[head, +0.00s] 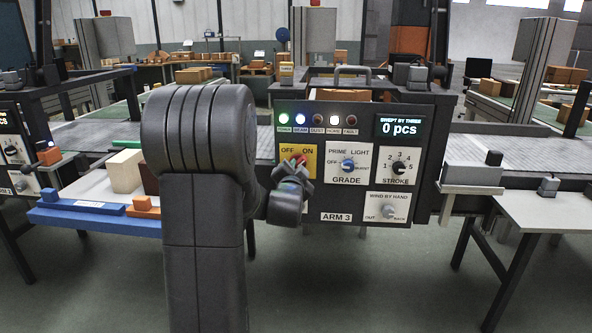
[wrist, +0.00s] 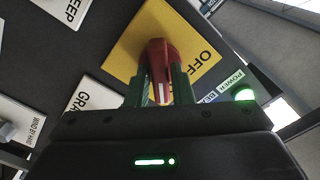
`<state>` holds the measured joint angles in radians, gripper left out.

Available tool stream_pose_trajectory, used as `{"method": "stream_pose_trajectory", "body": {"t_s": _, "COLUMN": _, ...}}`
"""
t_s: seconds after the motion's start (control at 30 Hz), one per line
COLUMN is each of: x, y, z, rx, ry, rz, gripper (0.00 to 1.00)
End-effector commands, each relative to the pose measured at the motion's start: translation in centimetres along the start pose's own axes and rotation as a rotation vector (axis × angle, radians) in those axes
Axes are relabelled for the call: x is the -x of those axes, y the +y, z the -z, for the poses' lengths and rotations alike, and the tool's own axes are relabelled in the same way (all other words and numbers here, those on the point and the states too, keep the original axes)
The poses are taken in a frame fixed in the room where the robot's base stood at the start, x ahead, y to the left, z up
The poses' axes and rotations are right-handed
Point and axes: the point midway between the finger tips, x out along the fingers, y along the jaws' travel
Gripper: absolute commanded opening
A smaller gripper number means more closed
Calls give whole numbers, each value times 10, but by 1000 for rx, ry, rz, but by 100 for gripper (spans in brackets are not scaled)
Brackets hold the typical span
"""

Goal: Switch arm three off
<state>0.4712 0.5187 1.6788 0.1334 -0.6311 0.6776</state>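The ARM 3 control panel (head: 355,165) faces me. Its yellow OFF/ON plate (head: 312,152) carries a red rotary switch (head: 299,159). My gripper (head: 293,168) is at this switch and partly covers it. In the wrist view, the green fingers (wrist: 163,92) flank the grip of the red switch (wrist: 157,58), close against both sides. A white line on the grip points away from the OFF lettering, toward the side where ON is hidden behind my gripper. The POWER lamp (head: 284,119) glows green, also in the wrist view (wrist: 244,95).
The panel also holds the GRADE knob (head: 348,166), STROKE knob (head: 399,167) and WIND BY HAND knob (head: 389,211). The display (head: 400,127) reads 0 pcs. A blue tray (head: 62,216) with blocks is at left. A grey side table (head: 540,212) is at right.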

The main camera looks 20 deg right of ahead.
Motion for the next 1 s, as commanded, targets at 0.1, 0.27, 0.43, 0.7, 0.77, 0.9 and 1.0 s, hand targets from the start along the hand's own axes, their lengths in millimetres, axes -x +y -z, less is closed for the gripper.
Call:
{"method": "stream_pose_trajectory", "body": {"t_s": 0.1, "x": 0, "y": 0, "z": 0, "rx": 0, "ry": 0, "rz": 0, "gripper": 0}}
{"method": "stream_pose_trajectory", "body": {"t_s": 0.27, "x": 0, "y": 0, "z": 0, "rx": 2, "ry": 0, "rz": 0, "gripper": 0}}
{"method": "stream_pose_trajectory", "body": {"t_s": 0.43, "x": 0, "y": 1, "z": -1, "rx": 32, "ry": 0, "rz": 0, "gripper": 0}}
{"method": "stream_pose_trajectory", "body": {"t_s": 0.7, "x": 0, "y": 2, "z": -2, "rx": 184, "ry": 1, "rz": 0, "gripper": 0}}
{"method": "stream_pose_trajectory", "body": {"t_s": 0.77, "x": 0, "y": 3, "z": -2, "rx": 234, "ry": 1, "rz": 0, "gripper": 0}}
{"method": "stream_pose_trajectory", "body": {"t_s": 0.9, "x": 0, "y": 3, "z": -2, "rx": 365, "ry": 0, "rz": 0, "gripper": 0}}
{"method": "stream_pose_trajectory", "body": {"t_s": 1.0, "x": 0, "y": 2, "z": -2, "rx": 461, "ry": 1, "rz": 1, "gripper": 0}}
